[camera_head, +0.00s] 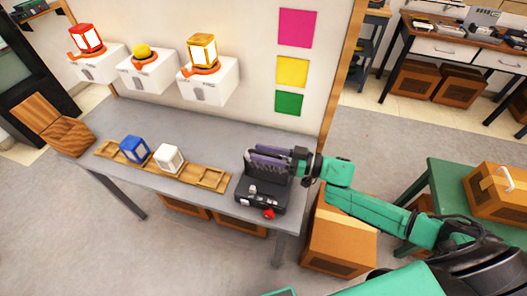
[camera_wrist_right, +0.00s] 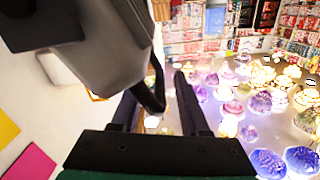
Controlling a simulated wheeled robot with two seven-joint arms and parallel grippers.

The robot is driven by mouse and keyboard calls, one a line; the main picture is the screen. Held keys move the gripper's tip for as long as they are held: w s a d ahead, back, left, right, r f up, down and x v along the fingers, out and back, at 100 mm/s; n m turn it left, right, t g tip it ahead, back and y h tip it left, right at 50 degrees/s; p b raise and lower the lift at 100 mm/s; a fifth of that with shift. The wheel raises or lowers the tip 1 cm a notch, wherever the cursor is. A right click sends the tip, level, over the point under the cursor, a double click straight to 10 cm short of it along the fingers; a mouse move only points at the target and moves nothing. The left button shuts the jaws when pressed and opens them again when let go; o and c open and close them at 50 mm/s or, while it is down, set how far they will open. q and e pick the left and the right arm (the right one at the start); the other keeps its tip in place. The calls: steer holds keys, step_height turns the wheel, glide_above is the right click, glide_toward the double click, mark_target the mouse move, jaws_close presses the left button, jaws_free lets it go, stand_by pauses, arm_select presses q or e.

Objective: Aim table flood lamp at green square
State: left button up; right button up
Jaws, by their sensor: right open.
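The table flood lamp (camera_head: 262,193) stands at the right end of the grey table, with a black base, a red knob (camera_head: 268,213) and a dark, purplish ribbed head. The green square (camera_head: 289,103) is on the wall behind it, lowest in a column of coloured squares. My right gripper (camera_head: 297,163) is at the right side of the lamp head. In the right wrist view my right gripper (camera_wrist_right: 158,100) is open, and a black bracket of the grey lamp head (camera_wrist_right: 90,60) reaches between its fingers; contact is unclear. My left gripper is out of view.
Yellow (camera_head: 292,71) and pink (camera_head: 297,28) squares are above the green one. A wooden tray (camera_head: 205,178) holds blue and white lanterns left of the lamp. Wall boxes carry several lamps. A cardboard box (camera_head: 338,243) stands beside the table's right end.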

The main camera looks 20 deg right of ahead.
steer(key=shift+w+d, duration=0.1)
jaws_close()
steer(key=shift+f, duration=0.1)
stand_by(1.1)
